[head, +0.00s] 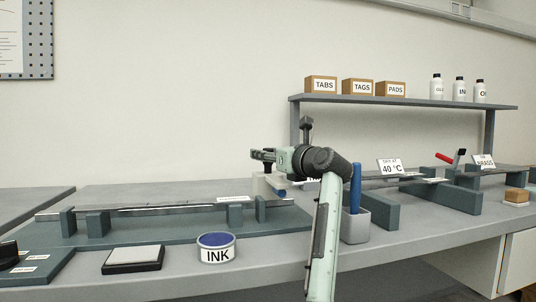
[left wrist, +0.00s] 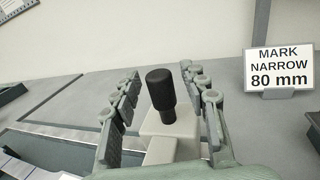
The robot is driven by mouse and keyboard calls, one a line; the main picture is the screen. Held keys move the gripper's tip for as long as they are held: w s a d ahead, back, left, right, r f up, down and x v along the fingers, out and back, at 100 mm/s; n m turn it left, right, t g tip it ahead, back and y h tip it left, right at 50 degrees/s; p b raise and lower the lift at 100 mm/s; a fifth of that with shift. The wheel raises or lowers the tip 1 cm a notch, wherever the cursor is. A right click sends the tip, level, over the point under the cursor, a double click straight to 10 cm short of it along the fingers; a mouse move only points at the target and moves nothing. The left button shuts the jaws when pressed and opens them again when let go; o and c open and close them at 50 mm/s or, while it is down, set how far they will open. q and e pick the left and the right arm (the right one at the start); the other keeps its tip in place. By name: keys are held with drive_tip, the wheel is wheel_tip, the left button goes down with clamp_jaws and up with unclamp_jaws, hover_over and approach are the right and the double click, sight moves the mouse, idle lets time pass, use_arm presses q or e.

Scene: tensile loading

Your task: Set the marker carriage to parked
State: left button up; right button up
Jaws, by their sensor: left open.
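The marker carriage (head: 267,186) is a pale block near the right end of the long metal rail (head: 150,209), with a blue cylindrical part low at its front. In the left wrist view the pale carriage block (left wrist: 178,127) carries an upright black knob (left wrist: 161,90). My left gripper (head: 262,156) is at the carriage, its arm rising from the bottom of the head view. In the left wrist view its open fingers (left wrist: 160,98) stand on both sides of the knob, with gaps visible. My right gripper is not in view.
A sign reading MARK NARROW 80 mm (left wrist: 279,68) stands right of the carriage. An ink tin (head: 216,249) and a pad (head: 133,259) sit before the rail. A grey cup (head: 355,228) with a blue handle stands close right of my arm. A shelf (head: 400,101) is behind.

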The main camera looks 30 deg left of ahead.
use_arm(q)
drive_tip(key=shift+c, duration=0.5)
clamp_jaws()
drive_tip(key=shift+a, duration=0.15)
